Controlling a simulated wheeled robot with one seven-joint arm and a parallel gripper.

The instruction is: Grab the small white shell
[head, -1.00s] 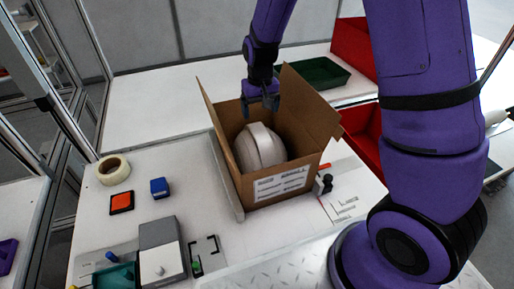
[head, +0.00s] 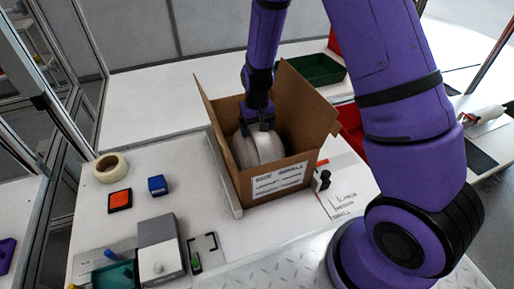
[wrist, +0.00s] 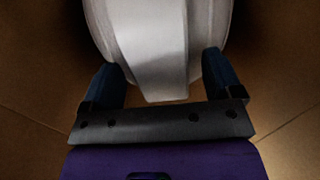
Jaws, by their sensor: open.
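White shells (head: 259,148) sit inside the open cardboard box (head: 280,184) in the head view; I cannot tell clearly how many there are. My gripper (head: 259,126) points down into the box at the upper end of the white shell. In the wrist view a white shell (wrist: 160,50) fills the top middle, and its narrow end lies between the two fingers of my gripper (wrist: 160,68). The fingers are open, with a gap on each side of the shell. The lower part of the shell is hidden by the box walls.
Raised flaps and the walls of the box surround my gripper. A green tray (head: 317,73) lies behind right.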

